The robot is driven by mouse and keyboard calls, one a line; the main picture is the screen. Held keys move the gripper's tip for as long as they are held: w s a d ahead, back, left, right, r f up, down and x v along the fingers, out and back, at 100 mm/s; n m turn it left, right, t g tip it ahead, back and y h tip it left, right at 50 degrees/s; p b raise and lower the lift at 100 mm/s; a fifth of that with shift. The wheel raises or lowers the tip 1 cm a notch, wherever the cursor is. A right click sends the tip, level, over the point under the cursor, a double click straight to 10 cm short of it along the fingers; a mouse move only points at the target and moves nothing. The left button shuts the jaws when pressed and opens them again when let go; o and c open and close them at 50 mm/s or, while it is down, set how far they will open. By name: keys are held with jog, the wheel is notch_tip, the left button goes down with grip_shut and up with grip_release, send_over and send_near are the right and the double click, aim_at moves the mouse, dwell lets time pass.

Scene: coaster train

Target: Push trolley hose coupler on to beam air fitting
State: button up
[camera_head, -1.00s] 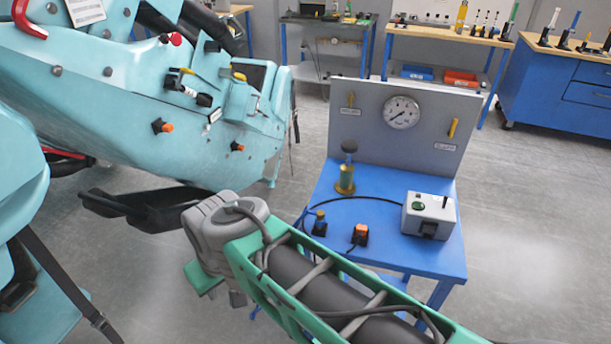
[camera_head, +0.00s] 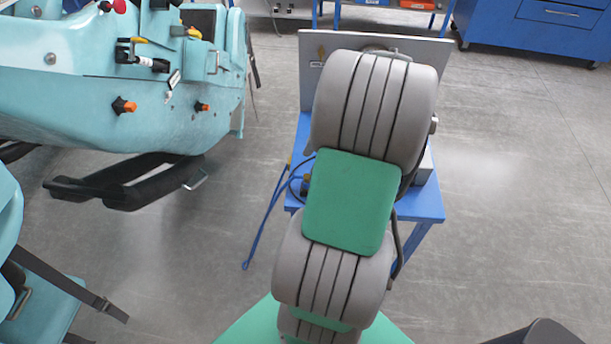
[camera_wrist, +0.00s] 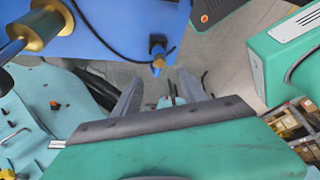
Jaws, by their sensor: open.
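The blue trolley (camera_head: 425,208) stands behind my raised arm in the head view, and its blue top (camera_wrist: 120,45) fills the upper left of the wrist view. A small black-and-orange fitting (camera_wrist: 158,62) is at the trolley edge, in line with the gap between my fingertips; I cannot tell if it is the hose coupler. A dark hose (camera_wrist: 95,35) runs towards it. My gripper (camera_wrist: 160,77) is open and empty; my arm hides it in the head view. The teal train body carries black-and-orange fittings (camera_head: 124,105) (camera_head: 201,106); which is the beam air fitting is unclear.
A brass cylinder (camera_wrist: 45,28) stands on the trolley top. A black padded bar (camera_head: 125,190) juts below the train.

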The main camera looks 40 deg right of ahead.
aim_at(306, 176)
jog(key=x, duration=0.3)
jog(key=p+x, duration=0.1)
jog(key=x, duration=0.3)
jog(key=shift+s+d+f+p, duration=0.15)
jog(key=shift+s+f+p, duration=0.05)
jog(key=shift+f+p, duration=0.15)
grip_shut()
